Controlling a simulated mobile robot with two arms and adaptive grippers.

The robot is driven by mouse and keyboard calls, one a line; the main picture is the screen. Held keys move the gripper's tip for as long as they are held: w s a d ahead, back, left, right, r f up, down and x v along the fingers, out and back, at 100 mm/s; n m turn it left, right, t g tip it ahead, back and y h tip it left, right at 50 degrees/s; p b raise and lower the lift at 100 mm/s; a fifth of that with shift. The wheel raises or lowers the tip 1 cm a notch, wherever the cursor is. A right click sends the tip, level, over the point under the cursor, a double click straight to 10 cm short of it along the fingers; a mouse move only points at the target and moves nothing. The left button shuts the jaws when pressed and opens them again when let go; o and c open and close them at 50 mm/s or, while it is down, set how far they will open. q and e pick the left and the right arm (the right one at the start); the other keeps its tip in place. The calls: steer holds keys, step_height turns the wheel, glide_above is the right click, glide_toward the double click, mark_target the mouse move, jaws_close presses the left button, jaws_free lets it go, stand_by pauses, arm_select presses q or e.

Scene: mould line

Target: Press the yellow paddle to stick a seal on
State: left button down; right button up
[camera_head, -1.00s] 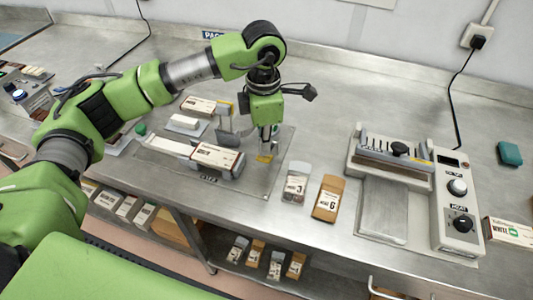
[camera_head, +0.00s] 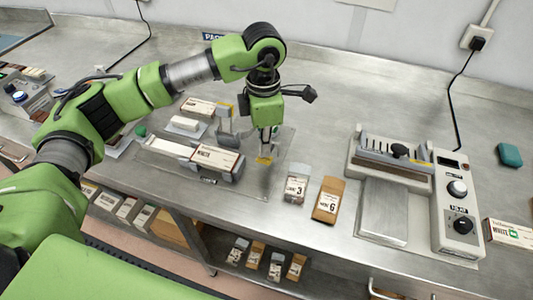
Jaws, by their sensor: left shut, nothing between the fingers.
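The yellow paddle (camera_head: 264,160) sits low at the right end of a clear-edged plate fixture on the steel bench. My left gripper (camera_head: 266,146) points down with its fingers shut and empty, directly above the paddle. Its fingertips are at or very near the paddle; I cannot tell whether they touch. A white and brown carton (camera_head: 216,158) lies in the fixture just left of the paddle, between grey guides. A seal cannot be made out. My right gripper is out of view.
Two pouches, grey (camera_head: 296,184) and brown (camera_head: 327,199), lie right of the fixture. A heat sealer (camera_head: 382,205) with a knob panel (camera_head: 458,207) stands further right. Another carton (camera_head: 197,106) lies behind the fixture. Bare bench lies behind my gripper.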

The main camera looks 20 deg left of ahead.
mark_target(264, 159)
arm_select(q)
steer(key=shift+f+b, duration=2.95)
steer(key=shift+f, duration=0.45)
steer(key=shift+s+r, duration=0.15)
steer(key=shift+r, duration=0.05)
steer(key=shift+r+p, duration=0.5)
steer(key=shift+r, duration=0.15)
steer(key=shift+r+p, duration=2.05)
steer(key=shift+r, duration=2.3)
